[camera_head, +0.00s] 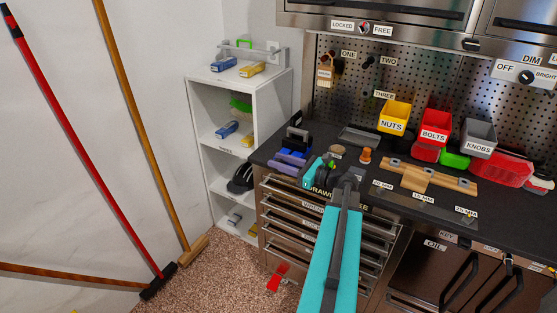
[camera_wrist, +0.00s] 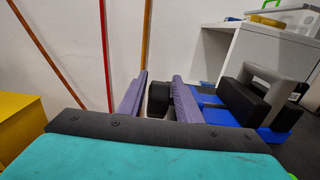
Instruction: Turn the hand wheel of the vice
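The vice (camera_head: 297,140) stands at the left end of the dark worktop, blue with black jaws. In the wrist view it is on the right (camera_wrist: 215,108), a grey part above its jaws. My gripper (camera_head: 289,159) has purple fingers pointing left, just in front of the vice. In the wrist view the fingers (camera_wrist: 159,76) are apart. A dark, rounded block (camera_wrist: 158,97), seemingly the hand wheel, shows in the gap between them. A narrow gap shows at its left side; I cannot tell whether either finger touches it. In the head view the wheel is hidden or too small to make out.
A white shelf unit (camera_head: 197,110) stands left of the worktop. A wooden block rack (camera_head: 425,180) and the yellow nuts bin (camera_head: 395,114) are further right. Brooms lean on the left wall; the floor there is mostly clear.

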